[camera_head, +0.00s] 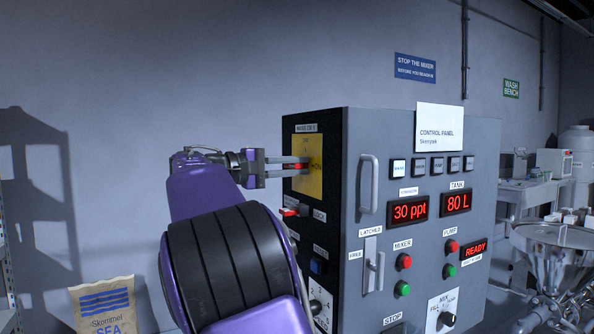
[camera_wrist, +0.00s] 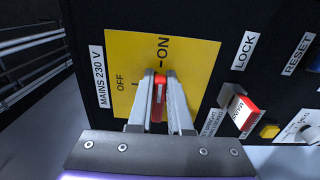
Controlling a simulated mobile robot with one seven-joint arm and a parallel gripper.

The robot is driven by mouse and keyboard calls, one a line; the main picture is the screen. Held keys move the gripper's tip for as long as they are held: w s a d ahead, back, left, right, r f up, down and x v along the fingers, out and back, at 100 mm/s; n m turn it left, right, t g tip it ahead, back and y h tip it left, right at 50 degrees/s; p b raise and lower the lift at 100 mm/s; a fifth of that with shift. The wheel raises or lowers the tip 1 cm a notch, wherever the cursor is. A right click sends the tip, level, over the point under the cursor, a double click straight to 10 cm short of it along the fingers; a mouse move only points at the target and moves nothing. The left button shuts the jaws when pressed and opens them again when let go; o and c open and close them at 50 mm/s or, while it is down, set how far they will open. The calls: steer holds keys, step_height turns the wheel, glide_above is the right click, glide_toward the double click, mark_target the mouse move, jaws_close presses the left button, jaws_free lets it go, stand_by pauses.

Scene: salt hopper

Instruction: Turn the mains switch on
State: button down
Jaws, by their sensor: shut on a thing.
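The mains switch is a red handle (camera_wrist: 159,97) on a yellow plate (camera_wrist: 190,60) marked OFF and ON, beside a MAINS 230 V label (camera_wrist: 101,76). In the head view the yellow plate (camera_head: 308,185) is on the side face of the grey control cabinet. My gripper (camera_wrist: 160,78) is shut on the red handle, with one finger on each side. In the head view my gripper (camera_head: 303,167) reaches the plate from the left. The fingers hide much of the handle, and I cannot tell which mark it points to.
Beside the plate are a LOCK label (camera_wrist: 243,50), a red-ended block with a tag (camera_wrist: 240,109), a yellow button (camera_wrist: 269,131) and a blue RESET button (camera_wrist: 314,64). The cabinet front (camera_head: 430,190) has a bar handle (camera_head: 369,184) and lit displays. A salt bag (camera_head: 104,306) stands at lower left.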

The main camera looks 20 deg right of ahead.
steer(key=shift+w+a, duration=0.1)
steer(key=shift+w, duration=0.05)
stand_by(0.3)
steer(key=c, duration=1.1)
jaws_free()
steer(key=shift+o, duration=1.3)
steer(key=shift+w+f, duration=0.1)
steer(key=shift+w, duration=0.1)
steer(key=shift+s, duration=0.1)
steer(key=a+p, duration=0.2)
steer(key=a, duration=1.5)
steer(key=shift+s+a, duration=0.15)
steer(key=shift+s, duration=0.2)
